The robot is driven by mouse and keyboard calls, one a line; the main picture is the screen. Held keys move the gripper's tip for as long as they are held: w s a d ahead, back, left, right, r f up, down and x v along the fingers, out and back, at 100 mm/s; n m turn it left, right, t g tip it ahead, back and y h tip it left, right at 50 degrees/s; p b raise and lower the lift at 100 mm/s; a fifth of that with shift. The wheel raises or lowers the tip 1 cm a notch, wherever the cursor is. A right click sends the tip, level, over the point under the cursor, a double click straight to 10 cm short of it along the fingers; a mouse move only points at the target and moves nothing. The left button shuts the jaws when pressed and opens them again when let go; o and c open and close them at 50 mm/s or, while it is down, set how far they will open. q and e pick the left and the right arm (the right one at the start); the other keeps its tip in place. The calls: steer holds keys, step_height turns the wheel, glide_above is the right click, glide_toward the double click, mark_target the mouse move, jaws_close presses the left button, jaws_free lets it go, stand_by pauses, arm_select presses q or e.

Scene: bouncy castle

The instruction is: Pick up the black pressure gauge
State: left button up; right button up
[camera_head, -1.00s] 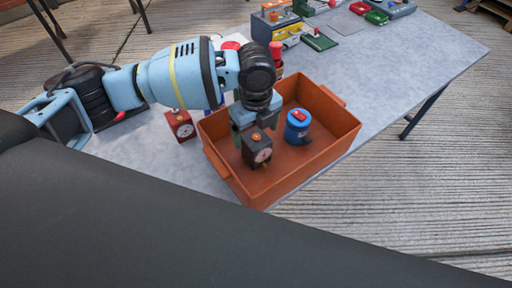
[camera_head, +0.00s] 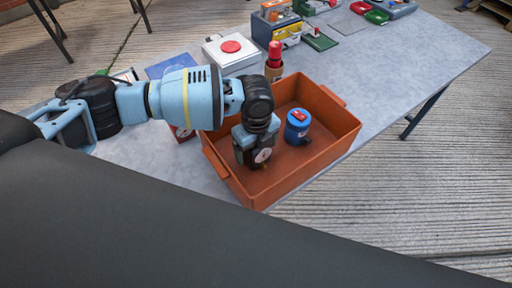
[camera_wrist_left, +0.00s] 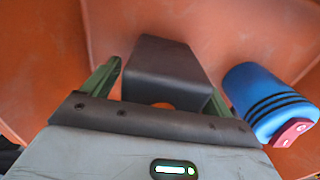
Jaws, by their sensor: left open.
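The black pressure gauge (camera_head: 262,156) stands inside the orange crate (camera_head: 318,163), in its left part, with its white dial facing the front. The left wrist view shows its dark body (camera_wrist_left: 165,68) from above. My left gripper (camera_head: 257,146) reaches down into the crate over the gauge. In the left wrist view my left gripper (camera_wrist_left: 162,88) is open, with one green finger on each side of the gauge. Whether either finger touches it cannot be told. My arm hides the gauge's top in the head view. My right gripper is in neither view.
A blue canister (camera_head: 298,126) with a red top stands in the crate to the right of the gauge; it also shows in the left wrist view (camera_wrist_left: 262,98). A red gauge (camera_head: 182,134) outside the crate is partly hidden by my arm. A white box with a red button (camera_head: 231,49) stands behind.

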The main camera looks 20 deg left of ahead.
arm_select(q)
steer(key=shift+c, duration=0.3)
steer(key=c, duration=1.3)
steer(key=shift+o, duration=0.2)
steer(key=shift+r, duration=0.1)
step_height(320, 180, up, 10)
steer(key=shift+p, duration=0.3)
